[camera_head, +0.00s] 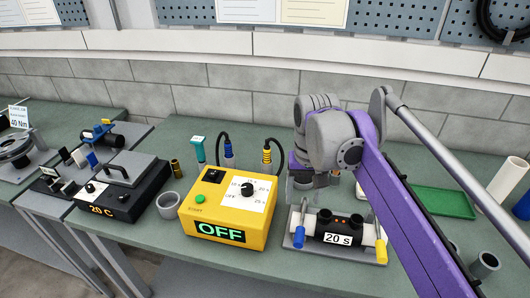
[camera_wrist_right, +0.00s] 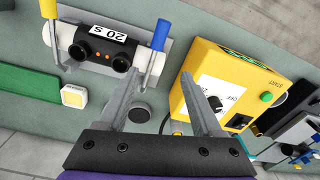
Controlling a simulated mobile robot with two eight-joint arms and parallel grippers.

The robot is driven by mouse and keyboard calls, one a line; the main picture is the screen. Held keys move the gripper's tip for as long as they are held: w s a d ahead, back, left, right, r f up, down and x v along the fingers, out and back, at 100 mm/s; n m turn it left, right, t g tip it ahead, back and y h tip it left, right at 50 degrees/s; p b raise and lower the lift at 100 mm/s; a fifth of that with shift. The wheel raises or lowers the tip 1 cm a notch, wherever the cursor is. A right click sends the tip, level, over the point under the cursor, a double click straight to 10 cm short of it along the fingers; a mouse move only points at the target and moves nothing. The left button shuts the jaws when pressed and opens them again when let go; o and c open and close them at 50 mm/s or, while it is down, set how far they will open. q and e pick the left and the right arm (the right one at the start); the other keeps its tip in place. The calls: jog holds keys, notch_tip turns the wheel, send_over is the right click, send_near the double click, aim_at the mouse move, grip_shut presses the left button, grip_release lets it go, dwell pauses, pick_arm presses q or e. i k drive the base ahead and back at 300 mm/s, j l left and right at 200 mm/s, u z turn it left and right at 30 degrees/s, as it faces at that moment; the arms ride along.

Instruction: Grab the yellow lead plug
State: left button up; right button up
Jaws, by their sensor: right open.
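The yellow lead plug (camera_head: 267,157) is upright behind the yellow box, with yellow bands and a black lead curving from its top. My right gripper (camera_head: 314,182) is to the right of this plug and apart from it, above the bench behind the black "20 s" unit. In the right wrist view its two fingers (camera_wrist_right: 164,75) are spread, with nothing between them but bench surface. I cannot clearly make out the plug in that view. My left gripper is not in view.
The yellow box (camera_head: 202,211) reads OFF; it also shows in the wrist view (camera_wrist_right: 210,75). A blue-banded lead plug (camera_head: 229,155) stands left of the yellow one. The "20 s" unit (camera_head: 334,225) has blue and yellow handles. A green tray (camera_head: 442,202) lies right of my arm.

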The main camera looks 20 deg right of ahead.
aim_at(267, 151)
jog(key=i, duration=0.9)
